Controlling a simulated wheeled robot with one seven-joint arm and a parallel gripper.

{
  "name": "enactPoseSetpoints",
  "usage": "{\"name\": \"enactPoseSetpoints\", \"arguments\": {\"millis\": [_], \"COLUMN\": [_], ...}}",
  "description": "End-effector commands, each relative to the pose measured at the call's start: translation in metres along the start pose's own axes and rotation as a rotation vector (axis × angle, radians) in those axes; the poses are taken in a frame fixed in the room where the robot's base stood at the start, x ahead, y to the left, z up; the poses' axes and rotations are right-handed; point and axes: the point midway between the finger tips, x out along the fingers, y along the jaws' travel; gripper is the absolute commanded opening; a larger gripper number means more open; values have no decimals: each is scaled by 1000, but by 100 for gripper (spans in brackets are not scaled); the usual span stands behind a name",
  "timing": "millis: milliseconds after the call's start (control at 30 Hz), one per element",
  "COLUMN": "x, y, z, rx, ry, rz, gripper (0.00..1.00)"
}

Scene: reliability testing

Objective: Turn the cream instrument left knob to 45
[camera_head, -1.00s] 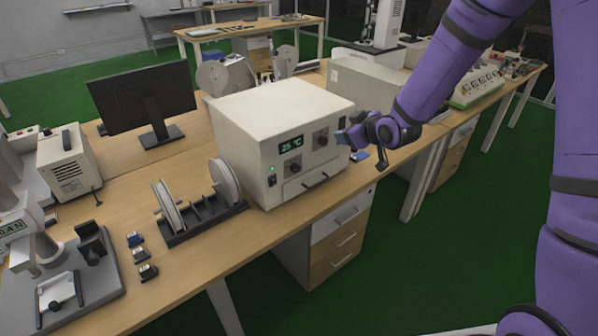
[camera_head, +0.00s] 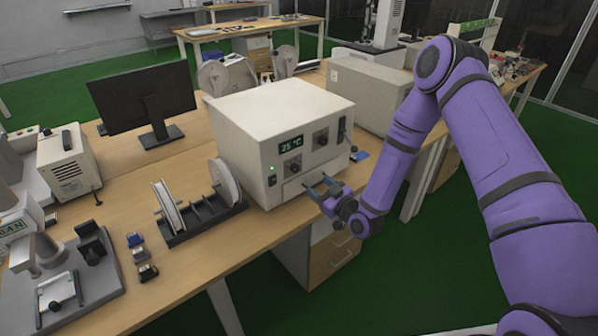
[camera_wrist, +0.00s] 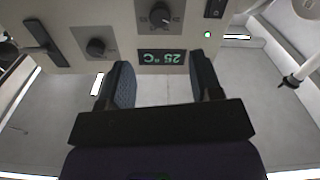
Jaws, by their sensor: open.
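The cream instrument (camera_head: 262,125) is a box on the bench, and its display (camera_head: 291,144) reads 25 °C. Its dark left knob (camera_head: 292,168) is below the display, and the right knob (camera_head: 321,138) is higher to the right. In the wrist view, which is upside down, the left knob (camera_wrist: 160,14) is at the top centre, beyond the display (camera_wrist: 160,57). The right knob (camera_wrist: 96,47) is left of the fingers there. My gripper (camera_head: 316,183) is open and empty in front of the lower panel, apart from the left knob. Its two fingers (camera_wrist: 160,66) frame the display in the wrist view.
A dark lever handle (camera_head: 341,130) is at the panel's right side. A power switch (camera_head: 271,181) is at its left. A spool rack (camera_head: 205,221) stands left of the instrument on the bench (camera_head: 235,258). A second cream box (camera_head: 368,95) stands behind. Space before the bench is clear.

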Motion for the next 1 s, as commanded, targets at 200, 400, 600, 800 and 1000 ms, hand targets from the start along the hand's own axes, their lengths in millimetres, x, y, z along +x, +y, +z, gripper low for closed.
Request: {"name": "enactPoseSetpoints", "arguments": {"millis": [200,400,600,800,1000], "x": [23,59,89,104,107], "y": [0,0,0,0,0], "z": [-1,0,0,0,0], "rx": [-1,-1,-1,-1,0], "ry": [4,2,2,0,-1], "rz": [1,0,0,0,0], "gripper": [59,59,59,59,59]}}
